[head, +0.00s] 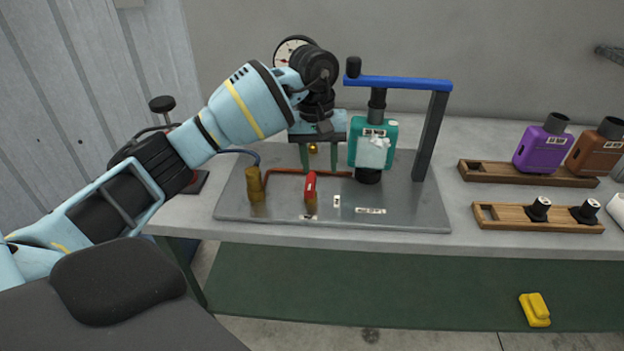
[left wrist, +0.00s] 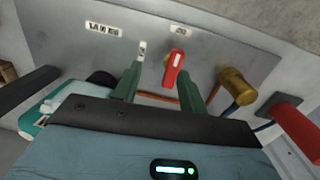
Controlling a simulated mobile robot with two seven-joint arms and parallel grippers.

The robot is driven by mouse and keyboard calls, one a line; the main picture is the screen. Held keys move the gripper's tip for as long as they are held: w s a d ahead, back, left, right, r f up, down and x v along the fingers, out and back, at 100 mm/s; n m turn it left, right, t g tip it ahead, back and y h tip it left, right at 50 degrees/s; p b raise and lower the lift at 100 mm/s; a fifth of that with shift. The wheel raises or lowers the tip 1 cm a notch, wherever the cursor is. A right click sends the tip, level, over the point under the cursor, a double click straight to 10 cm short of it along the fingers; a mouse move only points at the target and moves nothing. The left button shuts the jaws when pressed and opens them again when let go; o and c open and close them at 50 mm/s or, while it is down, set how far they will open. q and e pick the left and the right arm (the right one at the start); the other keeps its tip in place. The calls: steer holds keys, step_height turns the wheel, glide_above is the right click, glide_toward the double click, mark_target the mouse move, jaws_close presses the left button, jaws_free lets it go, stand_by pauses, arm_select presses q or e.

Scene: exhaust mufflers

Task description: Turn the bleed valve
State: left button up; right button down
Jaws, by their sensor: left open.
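The bleed valve has a red lever handle (head: 311,184) on a brass stem, standing on a grey metal plate (head: 415,212). The red handle (left wrist: 174,66) also shows in the left wrist view, near the right fingertip. My left gripper (head: 319,165) is open, with its two green fingers pointing down above and behind the red handle in the head view. In the left wrist view the fingers (left wrist: 160,72) are apart, with nothing held between them. I cannot tell whether a finger touches the handle. My right gripper is not in view.
A teal muffler (head: 386,155) stands under a blue clamp bar (head: 410,83), right of my gripper. A brass fitting (head: 255,185) with a blue hose is to the left. A dial gauge (head: 287,50) is behind my wrist. Wooden racks (head: 475,172) stand at the right.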

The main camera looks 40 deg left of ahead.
mark_target(310, 180)
arm_select(q)
steer(key=a+r, duration=0.1)
steer(key=a+r+y, duration=0.1)
steer(key=shift+w+a, duration=0.1)
steer(key=shift+a, duration=0.25)
steer(key=shift+f, duration=3.95)
jaws_close()
